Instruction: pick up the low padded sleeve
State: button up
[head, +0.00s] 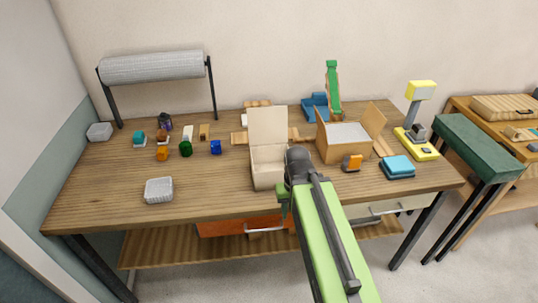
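A low, pale, ribbed piece (158,190) that looks padded lies flat at the front left of the wooden table (110,205). It may be the low padded sleeve; a smaller pale grey padded-looking piece (99,131) lies at the back left corner. My gripper (284,198) is at the far end of my green arm, near the table's front edge. It is in front of an open cream box, well right of the ribbed piece. My arm mostly hides its fingers, and I see nothing held.
The open cream box (268,130) and an open cardboard box (343,140) stand mid-table. Small coloured blocks (186,148) sit left of centre. A teal stack (397,167) and yellow scale (416,145) are right. A grey roll (152,67) hangs on a rack behind. The front-left tabletop is mostly clear.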

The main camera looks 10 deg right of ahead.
aim_at(160, 189)
jog(key=u, duration=2.1)
jog(key=i, duration=1.05)
jog(key=u, duration=0.3)
